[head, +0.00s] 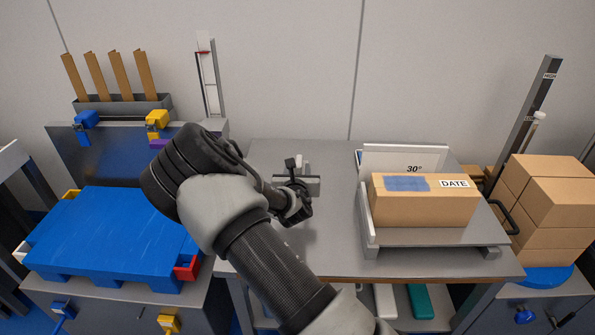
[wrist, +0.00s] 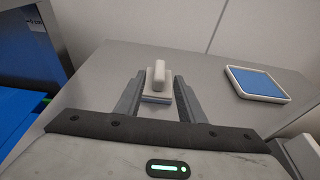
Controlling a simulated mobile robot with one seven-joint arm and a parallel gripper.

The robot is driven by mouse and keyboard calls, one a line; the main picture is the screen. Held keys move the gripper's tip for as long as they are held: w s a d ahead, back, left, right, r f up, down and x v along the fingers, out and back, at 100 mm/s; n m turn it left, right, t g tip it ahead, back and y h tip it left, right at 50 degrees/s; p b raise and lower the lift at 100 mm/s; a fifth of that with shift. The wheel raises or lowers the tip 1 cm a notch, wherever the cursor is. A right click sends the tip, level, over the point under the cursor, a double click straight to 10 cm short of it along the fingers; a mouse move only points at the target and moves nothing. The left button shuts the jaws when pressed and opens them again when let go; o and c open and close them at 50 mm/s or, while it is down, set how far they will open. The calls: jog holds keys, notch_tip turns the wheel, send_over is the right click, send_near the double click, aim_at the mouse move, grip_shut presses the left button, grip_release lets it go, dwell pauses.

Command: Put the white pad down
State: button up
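The white pad (wrist: 158,76) is a small block with a raised, rounded white grip and a grey-blue underside. My arm hides part of the view there. I cannot tell whether the pad's underside touches the table.
A white-rimmed tray with a blue face (wrist: 258,83) lies to the right in the wrist view. A carton marked DATE (head: 420,203) with a blue patch stands in a fixture on the table's right. A blue pallet (head: 110,235) is left.

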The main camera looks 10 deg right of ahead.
jog(key=v, duration=0.3)
jog(key=shift+s+r, duration=0.1)
jog(key=shift+s, duration=0.1)
jog(key=s+r+m+g+y, duration=0.2)
jog(key=s+r+m+g, duration=0.2)
jog(key=s+r+m, duration=0.85)
jog(key=s+r+m+g+y, duration=0.2)
jog(key=s+r+m+g, duration=0.2)
jog(key=s+r+m, duration=0.85)
jog(key=s+d+f+m+h, duration=0.1)
jog(key=s+d+m, duration=0.1)
jog(key=s+m, duration=0.6)
jog(key=s, duration=0.7)
jog(key=shift+f+m+g, duration=0.25)
jog(key=shift+m+g, duration=0.15)
jog(key=shift+d, duration=0.1)
